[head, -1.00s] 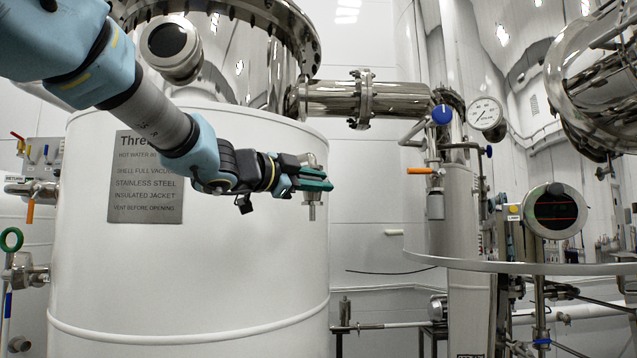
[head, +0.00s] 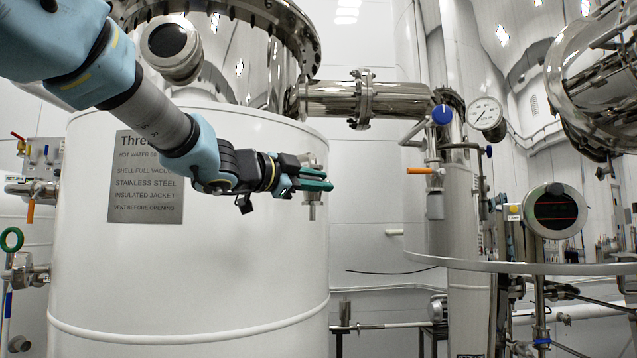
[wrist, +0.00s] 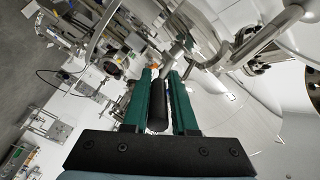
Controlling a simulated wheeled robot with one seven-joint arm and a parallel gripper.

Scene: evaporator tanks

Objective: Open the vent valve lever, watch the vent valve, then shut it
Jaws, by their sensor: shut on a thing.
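The vent valve (head: 311,159) is a small silver fitting on the side of the white tank, with a short spout (head: 312,212) pointing down. My gripper (head: 325,180) is in front of it and hides its middle. In the wrist view, the black lever grip (wrist: 158,112) lies lengthwise between the two green fingers of my gripper (wrist: 160,78), which are shut on it. The silver valve body (wrist: 178,62) shows just beyond the fingertips. In the head view the lever is hidden by the fingers.
The white tank (head: 200,275) with a grey sign (head: 146,177) fills the left. To the right are an orange-handled valve (head: 419,171), a pressure gauge (head: 486,114), a round display (head: 556,211) and a curved rail (head: 520,267). Open space lies between tank and pipework.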

